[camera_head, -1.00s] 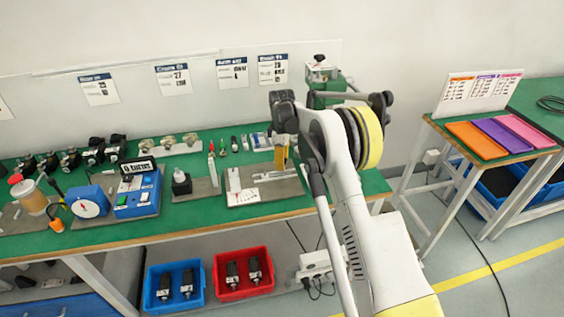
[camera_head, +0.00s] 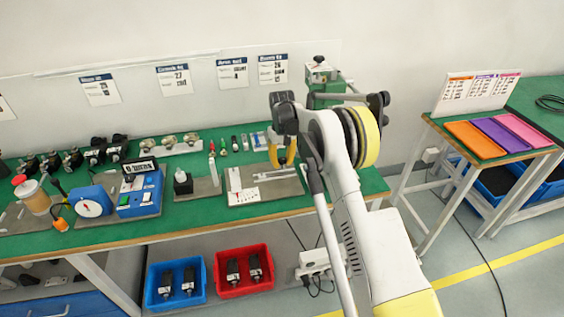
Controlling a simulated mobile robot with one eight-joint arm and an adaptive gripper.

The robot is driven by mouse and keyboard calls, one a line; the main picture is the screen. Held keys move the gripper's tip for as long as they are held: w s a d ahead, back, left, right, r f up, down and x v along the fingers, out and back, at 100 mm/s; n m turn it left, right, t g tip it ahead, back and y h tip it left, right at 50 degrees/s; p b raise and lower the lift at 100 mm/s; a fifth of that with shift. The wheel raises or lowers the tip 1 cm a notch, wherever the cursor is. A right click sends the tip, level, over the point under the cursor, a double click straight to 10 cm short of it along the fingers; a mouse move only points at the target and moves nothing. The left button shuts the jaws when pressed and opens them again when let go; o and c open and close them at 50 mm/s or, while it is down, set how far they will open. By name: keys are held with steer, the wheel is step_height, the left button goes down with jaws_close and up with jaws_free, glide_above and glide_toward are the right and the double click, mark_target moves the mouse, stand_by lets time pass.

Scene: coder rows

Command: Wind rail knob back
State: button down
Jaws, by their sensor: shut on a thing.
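The rail unit (camera_head: 275,187) lies on a grey plate toward the right end of the green bench, with a white label card at its left. My gripper (camera_head: 283,163) is over the back right part of this plate, with its two yellow fingers pointing down, one on each side. It is shut on the rail knob, which is small and mostly hidden between the fingers. My wrist and arm hide the area just right of it.
A blue device (camera_head: 139,193) and a dial gauge (camera_head: 91,202) stand to the left. A green machine (camera_head: 324,82) stands behind my arm. Blue (camera_head: 149,292) and red (camera_head: 217,281) bins sit below the bench.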

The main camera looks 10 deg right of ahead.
mark_target(283, 159)
steer(key=m, duration=0.4)
steer(key=shift+w+r+m, duration=0.15)
steer(key=shift+m, duration=0.15)
steer(key=m, duration=0.3)
steer(key=shift+m+p, duration=0.3)
steer(key=shift+m, duration=0.1)
steer(key=m, duration=0.3)
steer(key=shift+d, duration=0.1)
steer(key=shift+m, duration=2)
steer(key=c, duration=1)
jaws_free()
step_height(283, 159, up, 12)
steer(key=shift+f, duration=0.1)
